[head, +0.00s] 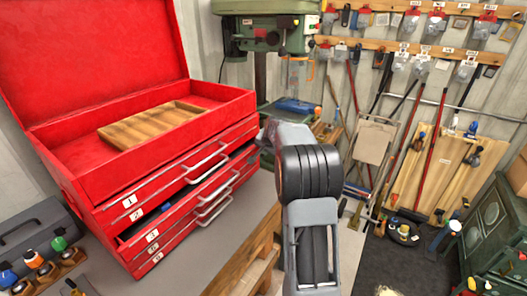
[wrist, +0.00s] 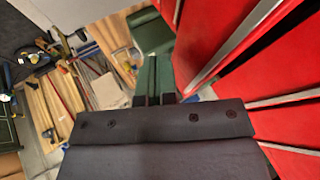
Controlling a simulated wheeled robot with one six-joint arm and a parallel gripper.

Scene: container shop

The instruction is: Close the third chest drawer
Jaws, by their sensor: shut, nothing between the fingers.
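The red tool chest (head: 110,185) stands on a grey bench at the left of the head view, with its lid up. Its drawers carry number labels. The third drawer (head: 168,230) is pulled out part way, and a dark gap shows its inside above the label 3. The other drawers look flush. In the wrist view, the red drawer fronts (wrist: 228,70) and pale handles fill the right side. My gripper (wrist: 156,97) is shut and empty, beside the drawer fronts. In the head view my own arm hides most of it, near the chest's right end.
A wooden board (head: 150,123) lies in the chest's top tray. A green drill press (head: 265,30) stands behind the chest. Bottles in a wooden rack (head: 45,270) stand at the lower left. Tools hang on the back wall, and a green cabinet (head: 495,240) is at the right.

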